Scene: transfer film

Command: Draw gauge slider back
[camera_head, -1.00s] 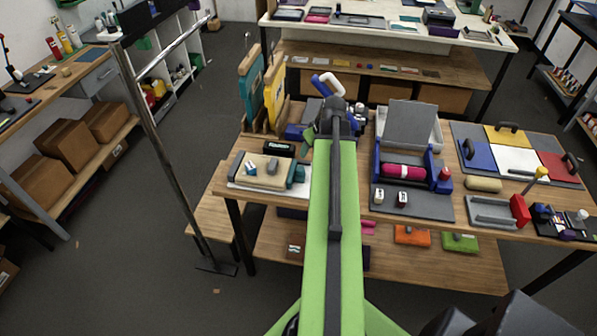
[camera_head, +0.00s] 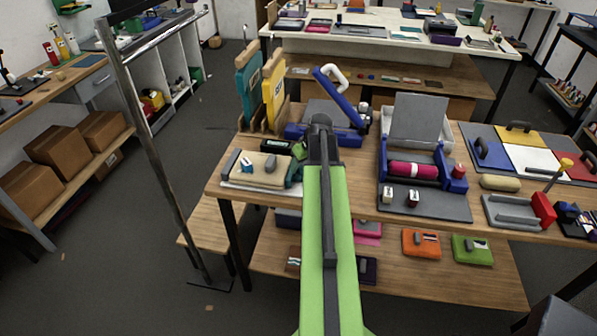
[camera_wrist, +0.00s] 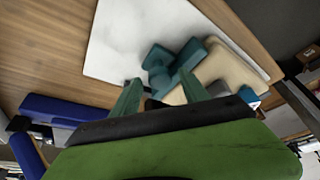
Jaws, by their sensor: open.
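On the near left of the table, a white plate (camera_head: 232,184) carries a beige pad (camera_head: 258,172) and a teal piece (camera_head: 293,172) at its right end. I take this teal piece to be the gauge slider; no label confirms it. In the wrist view the teal piece (camera_wrist: 158,58) has a knob-like block and a longer bar beside the beige pad (camera_wrist: 228,68). My gripper (camera_wrist: 160,78) is open, its green fingers pointing at the teal piece. I cannot tell whether they touch it. In the head view my gripper (camera_head: 299,149) is partly hidden by my arm.
A blue press (camera_head: 335,134) with a raised handle stands behind my arm. A dark labelled block (camera_head: 277,147) lies behind the pad. To the right is a blue frame with a pink roller (camera_head: 413,170). Upright teal (camera_head: 249,84) and yellow (camera_head: 273,90) boards stand at the back left.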

